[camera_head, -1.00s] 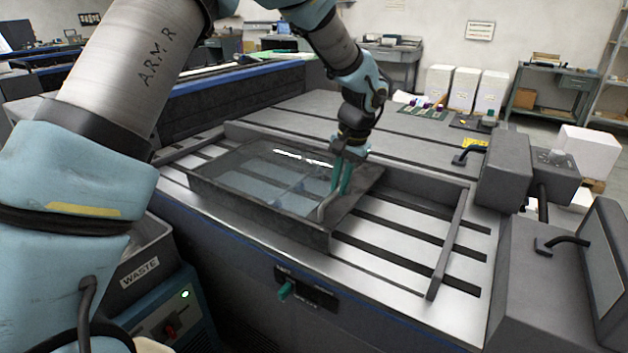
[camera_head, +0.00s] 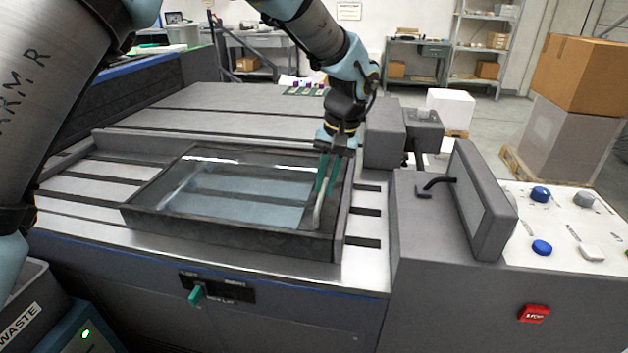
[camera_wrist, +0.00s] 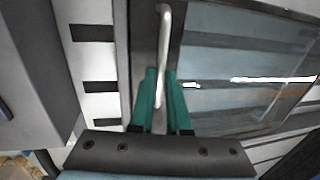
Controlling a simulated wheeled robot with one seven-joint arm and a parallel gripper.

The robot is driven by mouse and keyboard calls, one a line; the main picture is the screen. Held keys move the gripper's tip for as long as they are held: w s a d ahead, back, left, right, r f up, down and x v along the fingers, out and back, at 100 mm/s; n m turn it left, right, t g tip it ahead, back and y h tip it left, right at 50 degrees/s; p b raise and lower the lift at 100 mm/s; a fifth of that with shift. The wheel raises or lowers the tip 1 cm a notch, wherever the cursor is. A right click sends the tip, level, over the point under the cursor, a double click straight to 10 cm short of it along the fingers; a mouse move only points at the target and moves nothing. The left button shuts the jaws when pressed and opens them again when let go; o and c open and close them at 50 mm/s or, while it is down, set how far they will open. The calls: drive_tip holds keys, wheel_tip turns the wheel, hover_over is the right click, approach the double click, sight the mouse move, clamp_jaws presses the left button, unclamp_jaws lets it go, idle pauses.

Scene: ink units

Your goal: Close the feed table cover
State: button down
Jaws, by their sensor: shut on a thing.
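The feed table cover (camera_head: 225,232) is a dark framed panel with a clear window. It lies on the slotted metal feed table (camera_head: 78,212), toward its right end. Its pale bar handle (camera_head: 318,212) stands on the right side of the frame. My gripper (camera_head: 325,182) points down and is shut on this handle. In the wrist view the green fingers (camera_wrist: 160,98) sit on both sides of the handle (camera_wrist: 164,45), with the cover window (camera_wrist: 235,95) to the right. The cover's right edge is close to the table's right end rail (camera_head: 347,200); any gap is hard to judge.
A grey housing with a black lever (camera_head: 436,184) and a control panel with blue buttons (camera_head: 541,247) stand right of the table. A waste bin (camera_head: 22,318) is at lower left. Bare slotted table shows left of the cover.

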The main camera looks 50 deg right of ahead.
drive_tip(key=shift+s+d, duration=0.15)
drive_tip(key=shift+s, duration=0.1)
drive_tip(key=c, duration=1.2)
unclamp_jaws()
drive_tip(key=o, duration=0.3)
drive_tip(key=r, duration=0.3)
drive_tip(key=s+r+b, duration=0.1)
drive_tip(key=r, duration=0.3)
drive_tip(key=d+r, duration=0.1)
drive_tip(key=r, duration=0.2)
drive_tip(key=shift+s+r+b, duration=0.35)
drive_tip(key=shift+s+b, duration=0.05)
